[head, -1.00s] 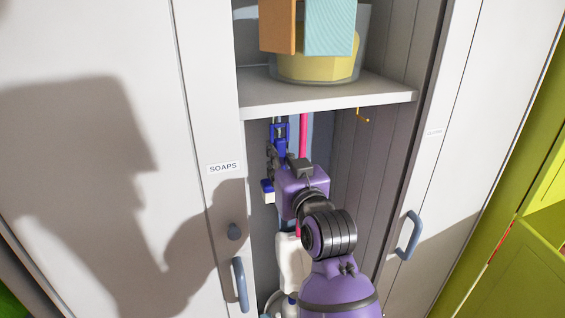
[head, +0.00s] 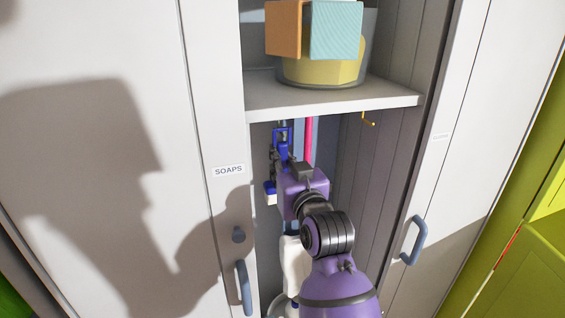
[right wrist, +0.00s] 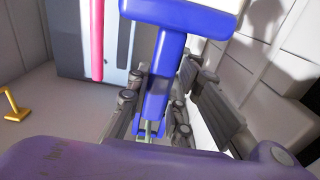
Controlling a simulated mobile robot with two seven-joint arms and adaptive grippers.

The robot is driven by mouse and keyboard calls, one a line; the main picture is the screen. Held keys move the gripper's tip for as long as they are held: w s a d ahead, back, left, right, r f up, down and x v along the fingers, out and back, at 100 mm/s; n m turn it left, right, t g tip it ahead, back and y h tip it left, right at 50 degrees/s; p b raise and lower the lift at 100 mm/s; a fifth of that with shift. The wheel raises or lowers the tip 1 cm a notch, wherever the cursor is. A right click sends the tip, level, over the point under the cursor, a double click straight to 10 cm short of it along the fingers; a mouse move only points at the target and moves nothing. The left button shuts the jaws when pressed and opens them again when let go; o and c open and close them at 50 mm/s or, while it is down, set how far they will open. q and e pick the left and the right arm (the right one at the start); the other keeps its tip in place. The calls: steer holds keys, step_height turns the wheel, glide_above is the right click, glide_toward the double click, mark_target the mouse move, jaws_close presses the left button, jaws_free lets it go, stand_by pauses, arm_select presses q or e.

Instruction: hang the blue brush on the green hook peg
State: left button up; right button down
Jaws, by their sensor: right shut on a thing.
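The blue brush (right wrist: 158,85) is held in my right gripper (right wrist: 157,112), whose dark fingers are shut on its handle. In the right wrist view its wide blue head is at the top, and the open-framed blue handle end points down. A small green piece (right wrist: 148,129), perhaps the green hook peg, shows inside that handle end. I cannot tell whether the frame is around the peg or only in front of it. In the head view the brush (head: 283,135) is inside the cabinet, under the shelf, partly hidden by my right gripper (head: 275,160). My left gripper is out of view.
A shelf (head: 330,101) above carries a glass bowl (head: 318,73) with blocks. A pink pole (head: 309,140) stands close behind my right wrist. A white bottle (head: 294,262) is below. The cabinet's side walls are close.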

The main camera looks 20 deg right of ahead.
steer(key=c, duration=1.5)
jaws_free()
steer(key=shift+s, duration=0.1)
steer(key=s, duration=1.2)
step_height(320, 180, down, 26)
steer(key=s+g, duration=0.3)
steer(key=g, duration=0.1)
steer(key=s+f+g, duration=0.1)
steer(key=s+f, duration=0.6)
steer(key=s+d+f+g, duration=0.1)
steer(key=s+f+g, duration=0.1)
steer(key=s+f, duration=0.5)
steer(key=s+d+f+g, duration=0.1)
steer(key=s+f+g, duration=0.1)
steer(key=s+f, duration=0.5)
steer(key=shift+s+d+f, duration=0.1)
steer(key=shift+d+f, duration=0.05)
steer(key=shift+f, duration=0.15)
